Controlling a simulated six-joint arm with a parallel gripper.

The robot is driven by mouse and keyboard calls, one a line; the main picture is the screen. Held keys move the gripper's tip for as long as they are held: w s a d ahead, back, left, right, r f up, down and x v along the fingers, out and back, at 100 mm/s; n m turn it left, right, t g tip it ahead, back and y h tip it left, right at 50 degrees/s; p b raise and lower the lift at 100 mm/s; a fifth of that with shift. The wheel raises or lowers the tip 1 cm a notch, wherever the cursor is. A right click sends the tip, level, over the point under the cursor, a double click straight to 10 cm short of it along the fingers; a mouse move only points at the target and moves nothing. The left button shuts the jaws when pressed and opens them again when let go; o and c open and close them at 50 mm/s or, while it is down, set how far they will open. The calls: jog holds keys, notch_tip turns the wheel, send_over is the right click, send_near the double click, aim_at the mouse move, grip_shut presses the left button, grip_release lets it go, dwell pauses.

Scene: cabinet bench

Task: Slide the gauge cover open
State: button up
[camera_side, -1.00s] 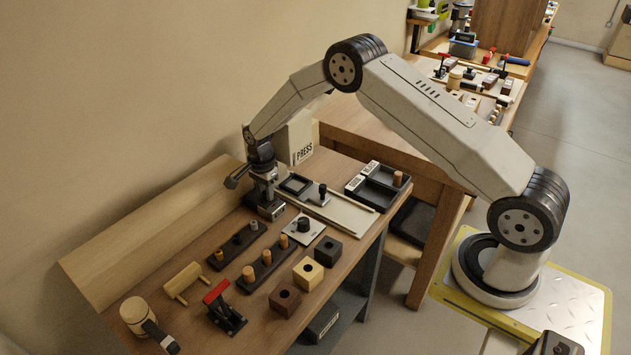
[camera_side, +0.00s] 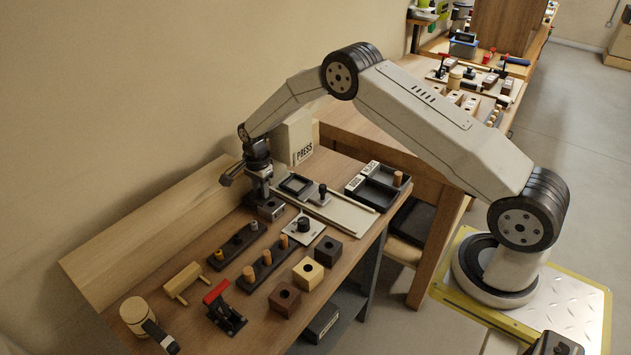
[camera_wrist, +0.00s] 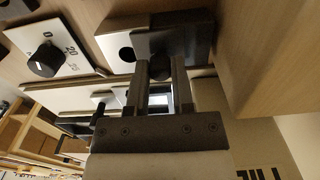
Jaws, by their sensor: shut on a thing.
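The gauge block (camera_side: 271,209) stands on the bench near the wall, below my gripper (camera_side: 261,194) in the side view. A dark cover (camera_wrist: 196,42) lies across the right part of the block. My gripper (camera_wrist: 160,78) is shut on a small dark grip piece (camera_wrist: 160,68) of the cover, between its two fingers. The fingers hide part of the cover and block.
A white dial plate with a black knob (camera_side: 303,225) sits beside the block. Peg strips (camera_side: 236,244) and a red-handled clamp (camera_side: 224,306) are nearer.

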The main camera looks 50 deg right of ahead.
jog(key=shift+w, duration=1.25)
jog(key=o, duration=0.8)
jog(key=shift+r, duration=0.1)
notch_tip(320, 180, up, 7)
dwell(0.4)
dwell(0.4)
